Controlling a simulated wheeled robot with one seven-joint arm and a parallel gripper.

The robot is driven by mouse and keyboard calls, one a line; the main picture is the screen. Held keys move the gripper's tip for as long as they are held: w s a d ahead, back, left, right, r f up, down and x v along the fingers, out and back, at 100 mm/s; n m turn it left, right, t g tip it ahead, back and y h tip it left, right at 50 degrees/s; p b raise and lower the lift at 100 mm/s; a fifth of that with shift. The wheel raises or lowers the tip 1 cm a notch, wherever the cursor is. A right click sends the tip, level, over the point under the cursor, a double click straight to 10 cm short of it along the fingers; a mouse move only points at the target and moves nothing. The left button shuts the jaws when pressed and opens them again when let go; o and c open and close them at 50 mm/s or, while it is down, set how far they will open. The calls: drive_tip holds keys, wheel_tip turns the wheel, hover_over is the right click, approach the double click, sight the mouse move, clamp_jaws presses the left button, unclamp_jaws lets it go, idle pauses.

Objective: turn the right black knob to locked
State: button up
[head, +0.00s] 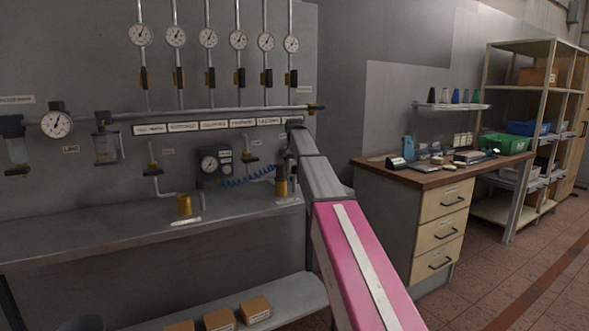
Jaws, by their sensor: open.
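Black-topped fittings show on the wall panel: one at the far left (12,125) and one on the clear-bowled unit (102,118) to its right. A dark regulator (208,163) with a round gauge sits above the bench, left of my arm's end. I cannot tell for certain which part is the right black knob, nor read its locked mark. My gripper (287,163) is small and dark at the far end of my arm, by the panel's right side above a brass cylinder (281,188). It is open; its fingertips are partly hidden, and I see nothing held.
Gauges with drop pipes line the panel above a horizontal pipe (220,111) and label strip. A blue coiled hose (248,177) hangs near my gripper. The grey bench (100,232) has a brass cup (184,205). A wooden-topped drawer desk (440,205) stands at right.

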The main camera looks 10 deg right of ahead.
wheel_tip(320, 180, up, 11)
idle(0.5)
drive_tip(key=shift+s+f, duration=0.1)
drive_tip(key=shift+f, duration=0.05)
